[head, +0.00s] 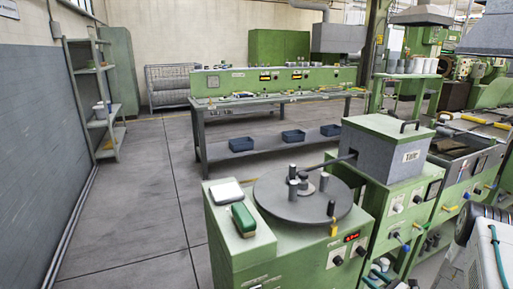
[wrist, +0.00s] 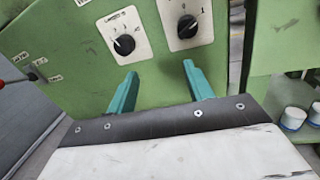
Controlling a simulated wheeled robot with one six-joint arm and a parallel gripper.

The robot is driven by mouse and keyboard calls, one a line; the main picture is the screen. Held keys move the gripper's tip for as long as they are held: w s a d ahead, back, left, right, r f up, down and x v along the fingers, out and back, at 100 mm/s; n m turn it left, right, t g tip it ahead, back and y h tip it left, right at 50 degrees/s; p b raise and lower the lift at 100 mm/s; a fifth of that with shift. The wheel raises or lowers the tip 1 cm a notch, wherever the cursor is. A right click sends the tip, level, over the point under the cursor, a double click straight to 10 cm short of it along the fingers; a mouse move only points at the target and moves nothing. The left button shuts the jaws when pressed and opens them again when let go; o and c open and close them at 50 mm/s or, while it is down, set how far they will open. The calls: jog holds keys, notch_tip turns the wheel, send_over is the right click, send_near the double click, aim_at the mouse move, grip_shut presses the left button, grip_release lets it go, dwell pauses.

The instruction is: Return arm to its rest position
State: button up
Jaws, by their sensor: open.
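My gripper (wrist: 160,72) shows in the wrist view as two teal fingers standing apart, with nothing between them. They point toward a green machine panel (wrist: 75,45) that carries two black knobs, one on the left (wrist: 124,44) and one on the right (wrist: 187,26). I cannot tell how close the fingertips are to the panel. In the head view, part of a white and grey body with a teal cable shows at the lower right edge; I cannot make out the gripper's fingers there.
A green machine with a round dark turntable (head: 275,197) stands in front, a green block (head: 243,218) on its top. A grey box labelled Tule (head: 385,155) stands on the machine beside it. A long workbench (head: 270,100) is behind. The floor at left (head: 130,200) is clear.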

jog(key=s+a+r+n+g+y, duration=0.1)
jog(key=s+a+r+n+g, duration=0.4)
jog(key=r, duration=0.3)
jog(key=s+a+r+n+g+y, duration=0.2)
jog(key=s+a+r+n+g, duration=0.1)
jog(key=a+r+n+g, duration=0.4)
jog(key=s+a+r+n+g+y, duration=0.1)
jog(key=s+a+r+n+g, duration=0.35)
jog(key=r, duration=0.55)
jog(key=s+a+r+n+t+h, duration=0.1)
jog(key=s+a+r+n+h, duration=0.1)
jog(key=s+r+n+h, duration=0.4)
jog(key=s+a+r+n+t+h, duration=0.1)
jog(key=s+a+r+n+h, duration=0.2)
jog(key=s+r, duration=1.4)
jog(key=r+n+h, duration=0.1)
jog(key=n+h, duration=0.3)
jog(key=n, duration=0.1)
jog(key=shift+s+r, duration=0.15)
jog(key=shift+s, duration=0.05)
